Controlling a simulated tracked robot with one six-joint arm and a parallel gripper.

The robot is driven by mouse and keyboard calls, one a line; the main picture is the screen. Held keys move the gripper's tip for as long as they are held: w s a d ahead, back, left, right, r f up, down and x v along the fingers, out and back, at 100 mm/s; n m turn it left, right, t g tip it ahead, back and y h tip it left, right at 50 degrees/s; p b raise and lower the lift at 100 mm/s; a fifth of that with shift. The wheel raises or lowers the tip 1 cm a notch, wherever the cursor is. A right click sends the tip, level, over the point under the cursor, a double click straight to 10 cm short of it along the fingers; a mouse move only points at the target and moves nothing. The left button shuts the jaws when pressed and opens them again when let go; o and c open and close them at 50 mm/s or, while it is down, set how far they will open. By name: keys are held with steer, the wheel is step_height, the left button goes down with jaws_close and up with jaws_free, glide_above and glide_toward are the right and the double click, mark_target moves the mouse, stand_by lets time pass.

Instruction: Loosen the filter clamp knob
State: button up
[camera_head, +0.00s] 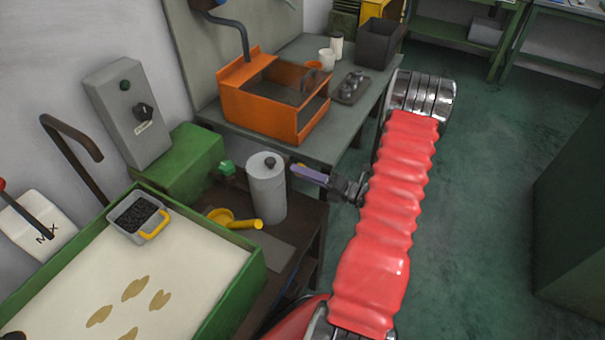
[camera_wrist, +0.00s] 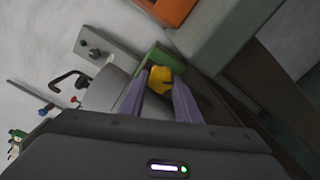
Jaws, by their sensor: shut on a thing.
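My gripper (camera_head: 294,169) reaches left from the red-sleeved arm, with its purple fingers beside the upper right side of a grey filter canister (camera_head: 266,190). In the wrist view my gripper (camera_wrist: 160,90) has one finger on each side of a yellow lobed knob (camera_wrist: 160,79) and is shut on it. The fingers hide most of this knob in the head view.
An orange tank (camera_head: 262,112) stands on the grey bench (camera_head: 337,125) behind the canister. A green-rimmed tray (camera_head: 240,292) is at front left. Open floor (camera_head: 480,180) lies right of my arm.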

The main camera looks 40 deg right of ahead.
steer(key=shift+d, duration=0.25)
steer(key=o, duration=1.1)
steer(key=shift+a, duration=0.1)
steer(key=shift+s, duration=0.1)
steer(key=v, duration=1.3)
steer(key=shift+s, duration=0.25)
